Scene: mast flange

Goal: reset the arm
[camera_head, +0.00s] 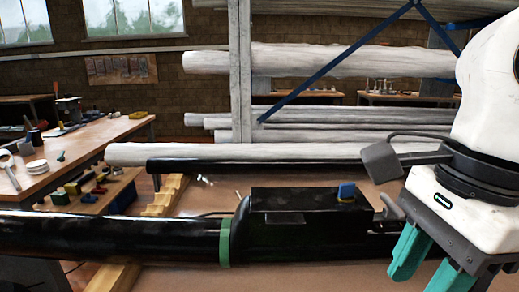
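My gripper (425,268) hangs at the lower right with its teal fingers pointing down. The two fingers are apart, with nothing seen between them; the lower part of the right finger is cut off by the picture's edge. My white wrist is above it, with a grey block on a bracket at its left. A black mast (110,236) with a green band (225,242) lies across the front, left of my gripper. It meets a black housing (290,222) that carries a small blue block (347,192). My gripper is to the right of the housing; I cannot tell how far.
White poles (320,61) lie on a rack with a grey post (240,90) and a blue brace. A wooden workbench (110,135) with tools stands at the left. A low shelf (122,188) holds small coloured pieces. Wooden stepped supports (165,195) stand behind the mast.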

